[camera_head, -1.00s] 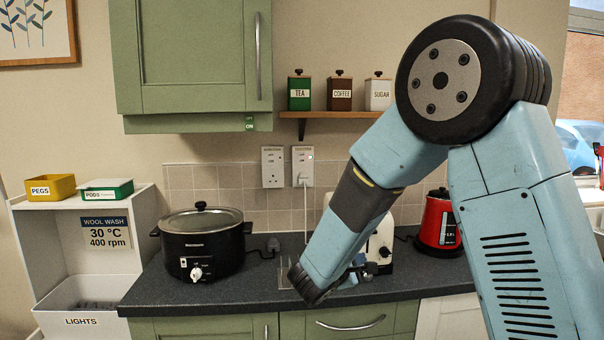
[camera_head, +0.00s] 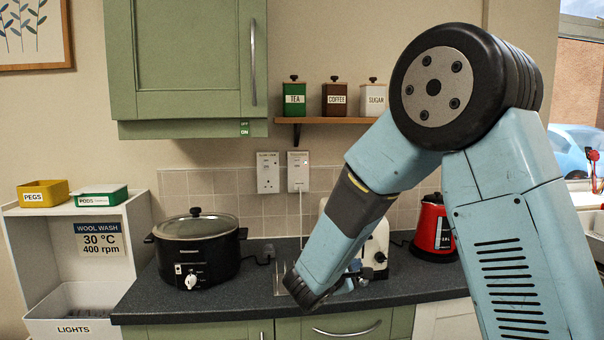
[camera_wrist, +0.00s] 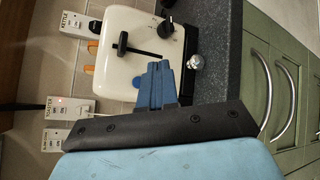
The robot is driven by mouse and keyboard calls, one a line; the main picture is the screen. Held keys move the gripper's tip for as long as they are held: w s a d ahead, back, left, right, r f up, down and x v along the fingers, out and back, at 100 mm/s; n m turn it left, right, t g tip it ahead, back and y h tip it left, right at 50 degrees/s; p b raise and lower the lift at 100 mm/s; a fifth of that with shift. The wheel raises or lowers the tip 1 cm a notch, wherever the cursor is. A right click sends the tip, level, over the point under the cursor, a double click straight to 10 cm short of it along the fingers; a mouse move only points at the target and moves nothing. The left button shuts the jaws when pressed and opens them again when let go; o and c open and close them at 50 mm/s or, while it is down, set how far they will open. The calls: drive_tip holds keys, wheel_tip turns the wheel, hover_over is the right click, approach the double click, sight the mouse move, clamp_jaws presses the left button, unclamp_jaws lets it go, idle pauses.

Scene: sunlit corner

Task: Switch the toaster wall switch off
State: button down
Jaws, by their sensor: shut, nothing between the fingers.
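The toaster wall switch is a white plate (camera_wrist: 68,107) at the left of the wrist view, turned sideways, with a toaster label. A plug and cord sit on it, and a tiny red mark shows near its rocker; the rocker's position is too small to tell. In the head view it appears as the right-hand wall plate (camera_head: 298,171), with a white cord running down. The white toaster (camera_wrist: 135,50) with a black lever lies beyond my gripper (camera_wrist: 158,68). My gripper is shut and empty, apart from the switch. In the head view, my arm partly hides my gripper (camera_head: 357,276) and the toaster (camera_head: 378,240).
A slow cooker plate (camera_head: 268,172) is beside the toaster plate; a kettle plate (camera_wrist: 80,25) is on its other side. A black slow cooker (camera_head: 197,250) and red kettle (camera_head: 434,228) stand on the counter (camera_head: 235,295). A canister shelf (camera_head: 325,120) overhangs the plates.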

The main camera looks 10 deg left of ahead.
drive_tip(key=s+d+r+m+g+h, duration=0.1)
drive_tip(key=s+d+r+m+g, duration=0.25)
drive_tip(key=d, duration=0.35)
drive_tip(key=s+d+r+m+g, duration=0.2)
drive_tip(key=s+d+m, duration=0.15)
drive_tip(key=d, duration=0.25)
drive_tip(key=s+d+r+m+g+h, duration=0.1)
drive_tip(key=s+d+r+m+g, duration=0.1)
drive_tip(key=s+d, duration=0.35)
drive_tip(key=s+d+r+m+y, duration=0.1)
drive_tip(key=s+m+y, duration=0.3)
drive_tip(key=s, duration=0.5)
drive_tip(key=s+d+r+m+y, duration=0.2)
drive_tip(key=s+r+m+y, duration=0.2)
drive_tip(key=s, duration=0.5)
drive_tip(key=shift+d+r+m+y, duration=0.15)
drive_tip(key=shift+r+m+y, duration=0.1)
drive_tip(key=shift+m+y, duration=0.5)
drive_tip(key=shift+s, duration=0.15)
